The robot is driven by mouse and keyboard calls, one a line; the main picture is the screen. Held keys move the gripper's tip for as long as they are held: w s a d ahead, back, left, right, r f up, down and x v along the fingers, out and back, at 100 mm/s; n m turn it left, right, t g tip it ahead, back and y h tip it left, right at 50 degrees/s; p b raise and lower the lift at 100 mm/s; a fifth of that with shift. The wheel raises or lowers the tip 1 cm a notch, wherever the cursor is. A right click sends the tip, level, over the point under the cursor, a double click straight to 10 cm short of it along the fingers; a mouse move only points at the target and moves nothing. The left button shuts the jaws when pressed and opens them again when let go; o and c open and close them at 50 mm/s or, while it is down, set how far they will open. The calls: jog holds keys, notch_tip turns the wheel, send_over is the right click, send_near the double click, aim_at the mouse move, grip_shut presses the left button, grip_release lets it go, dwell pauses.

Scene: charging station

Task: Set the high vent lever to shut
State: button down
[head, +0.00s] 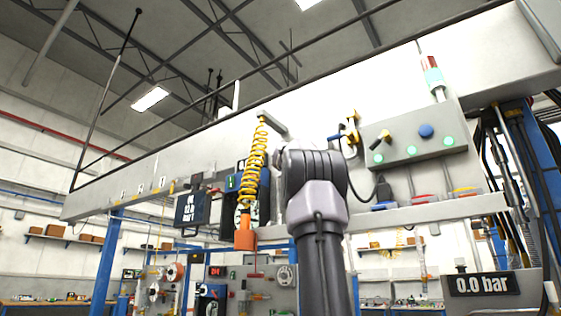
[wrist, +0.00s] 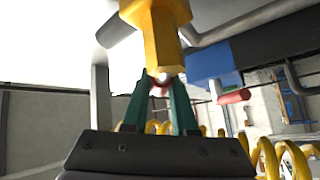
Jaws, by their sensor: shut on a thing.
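In the wrist view a yellow faceted handle (wrist: 155,38) comes down from the top middle. The two green fingers of my gripper (wrist: 162,82) are closed on its lower end, with a small red part between them. I take this handle for the high vent lever. In the head view, yellow and blue fittings (head: 352,128) show just right of my arm, high on the pale beam. My arm hides the gripper and most of the grip there, so the lever's exact setting cannot be read.
A yellow coiled hose (head: 255,165) hangs close left of my arm. A display (head: 482,283) reads 0.0 bar. In the wrist view a blue block (wrist: 215,65) is beside the handle.

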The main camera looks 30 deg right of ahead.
jog(key=shift+w+a+f+n+g+y, duration=0.1)
jog(key=shift+w+f+n+g+y, duration=0.1)
jog(key=shift+f+n+g+y, duration=0.6)
jog(key=shift+w+a+f+n+g+y, duration=0.1)
jog(key=shift+w+f+n+g+y, duration=0.3)
jog(key=shift+n+g, duration=0.7)
jog(key=shift+w+a+f+n+g+y, duration=0.1)
jog(key=shift+f+n+g+y, duration=0.45)
jog(key=shift+n, duration=0.75)
jog(key=shift+f, duration=0.25)
jog(key=c, duration=0.7)
grip_release()
jog(key=v, duration=1.1)
jog(key=shift+w, duration=0.1)
